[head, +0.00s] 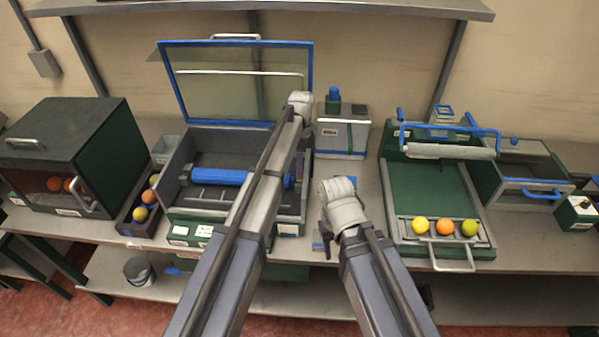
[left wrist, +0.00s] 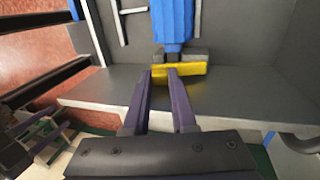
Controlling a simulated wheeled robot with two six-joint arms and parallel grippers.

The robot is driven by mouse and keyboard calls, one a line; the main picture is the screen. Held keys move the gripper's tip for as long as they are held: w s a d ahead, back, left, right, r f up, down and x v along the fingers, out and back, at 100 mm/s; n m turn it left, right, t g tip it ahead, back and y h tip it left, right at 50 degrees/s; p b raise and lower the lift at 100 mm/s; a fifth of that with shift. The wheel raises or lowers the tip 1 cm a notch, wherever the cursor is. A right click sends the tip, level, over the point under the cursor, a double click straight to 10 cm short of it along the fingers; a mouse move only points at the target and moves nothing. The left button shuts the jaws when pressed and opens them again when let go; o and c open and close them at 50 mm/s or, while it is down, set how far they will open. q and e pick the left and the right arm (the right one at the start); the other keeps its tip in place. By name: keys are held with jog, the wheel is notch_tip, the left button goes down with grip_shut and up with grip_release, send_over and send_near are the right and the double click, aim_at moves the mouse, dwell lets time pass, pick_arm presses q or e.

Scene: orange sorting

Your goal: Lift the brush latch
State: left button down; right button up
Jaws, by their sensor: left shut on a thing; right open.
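The yellow brush latch (left wrist: 192,69) shows in the left wrist view at the end of the blue brush roller (left wrist: 173,22). My left gripper (left wrist: 165,76) is shut on the latch, its two purple fingers close together at its left part. In the head view the blue roller (head: 220,177) lies in the open grey machine box (head: 168,180). My left arm crosses in front of the box, and the latch is hidden there. My right gripper (head: 326,240) hangs over the table's front edge, apart from the box, open and partly hidden by its wrist.
The box's blue-framed lid (head: 240,80) stands open behind it. A dark green cabinet (head: 70,140) with oranges is at the left. A green tray (head: 430,185) with three fruits and a roller frame (head: 450,150) is at the right. A white-and-green box (head: 343,132) stands behind my grippers.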

pick_arm(q)
jog(key=shift+w+r+g, duration=0.25)
jog(key=shift+w+g, duration=0.05)
jog(key=shift+g, duration=0.3)
jog(key=c, duration=0.7)
grip_release()
